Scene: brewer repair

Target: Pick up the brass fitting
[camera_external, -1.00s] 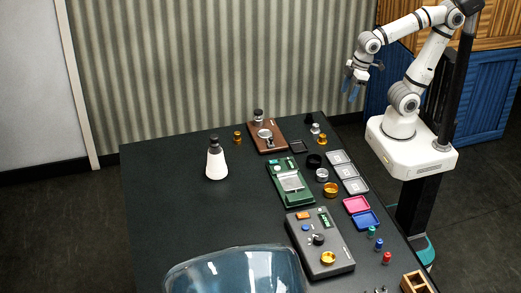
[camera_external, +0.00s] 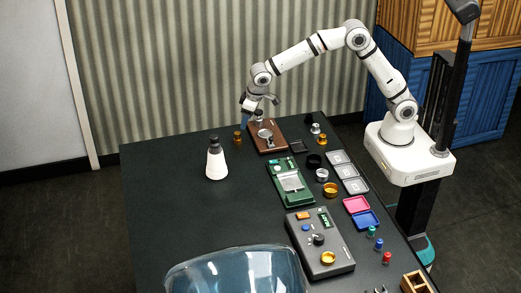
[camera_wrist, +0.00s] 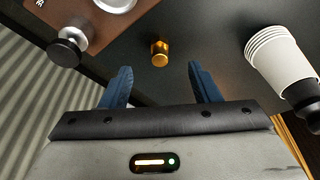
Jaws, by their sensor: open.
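A small gold-coloured brass fitting (camera_external: 237,137) stands on the dark table, left of the brown wooden board. In the wrist view the brass fitting (camera_wrist: 160,53) shows upright beyond my fingertips, lined up with the gap between them. My gripper (camera_external: 247,118) is above the far end of the table, close to the fitting and apart from it. In the wrist view my gripper's blue fingers (camera_wrist: 159,75) are spread, with nothing between them. Other brass-coloured pieces stand on the right of the table, one of them near the dark square tray (camera_external: 322,139).
The brown board (camera_external: 276,148) with a tall metal-and-black tamper-like piece (camera_wrist: 70,45) is close beside the fitting. A white cup stack with a black top (camera_external: 216,162) stands on its other side. The left of the table is clear.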

